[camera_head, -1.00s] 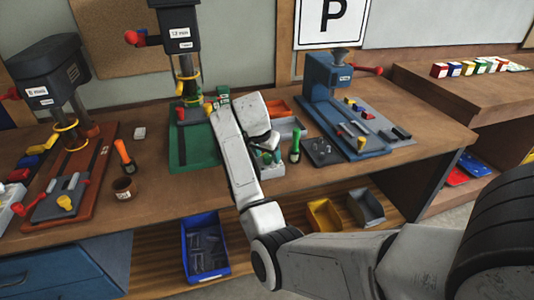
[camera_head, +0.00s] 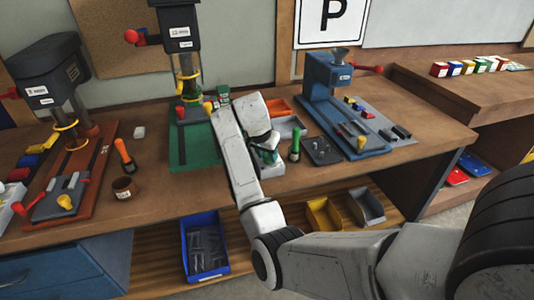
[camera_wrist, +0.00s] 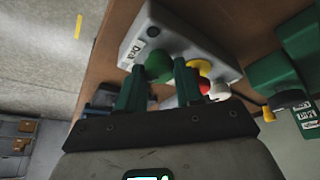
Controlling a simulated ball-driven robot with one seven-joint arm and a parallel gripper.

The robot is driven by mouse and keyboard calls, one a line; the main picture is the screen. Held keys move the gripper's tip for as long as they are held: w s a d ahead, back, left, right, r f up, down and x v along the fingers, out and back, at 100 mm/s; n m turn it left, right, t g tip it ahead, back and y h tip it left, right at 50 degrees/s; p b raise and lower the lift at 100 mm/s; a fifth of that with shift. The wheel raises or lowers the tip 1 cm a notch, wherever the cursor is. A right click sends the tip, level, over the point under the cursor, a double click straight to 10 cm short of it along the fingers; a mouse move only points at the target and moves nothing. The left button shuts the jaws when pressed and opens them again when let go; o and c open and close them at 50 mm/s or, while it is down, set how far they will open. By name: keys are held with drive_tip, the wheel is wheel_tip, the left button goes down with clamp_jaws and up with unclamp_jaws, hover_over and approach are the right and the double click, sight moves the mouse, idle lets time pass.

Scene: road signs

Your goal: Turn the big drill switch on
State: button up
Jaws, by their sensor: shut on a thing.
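A grey switch box (camera_wrist: 178,42) shows in the wrist view, with a partly readable label on its left end. It carries a green round knob (camera_wrist: 159,66), with yellow, red and white round parts to its right. My gripper (camera_wrist: 159,70) has its two dark green fingers on either side of the green knob and is shut on it. In the head view the box (camera_head: 268,174) stands near the bench's front edge, and my gripper (camera_head: 266,156) is over it, partly hidden by my wrist. I cannot tell the switch's on or off state.
Three drill presses stand on the bench: a dark one at left (camera_head: 45,75), a tall one in the middle (camera_head: 178,28) and a blue one at right (camera_head: 322,75). A green-handled tool (camera_head: 295,148) stands right of the box. A blue bin (camera_head: 205,245) is below.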

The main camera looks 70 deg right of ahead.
drive_tip(key=shift+r+n+p, duration=0.15)
drive_tip(key=shift+n+p, duration=0.25)
drive_tip(key=shift+p, duration=0.1)
drive_tip(key=shift+s+r+n+t+p, duration=0.15)
drive_tip(key=shift+n+t+p, duration=0.35)
drive_tip(key=shift+n+p, duration=0.55)
drive_tip(key=n+t+p, duration=0.1)
drive_tip(key=n+p, duration=0.2)
drive_tip(key=p, duration=0.1)
drive_tip(key=n+t+y+p, duration=0.1)
drive_tip(key=n, duration=0.2)
drive_tip(key=shift+s+d+n+t, duration=0.1)
drive_tip(key=shift+n+t, duration=0.15)
drive_tip(key=shift+t, duration=0.05)
drive_tip(key=shift+f+n+t+y, duration=0.2)
drive_tip(key=shift+n+t+y, duration=0.15)
drive_tip(key=shift+n, duration=0.95)
drive_tip(key=o, duration=1)
drive_tip(key=b+v, duration=0.1)
drive_tip(key=v, duration=0.9)
drive_tip(key=shift+s+r, duration=0.1)
drive_tip(key=shift+r, duration=0.25)
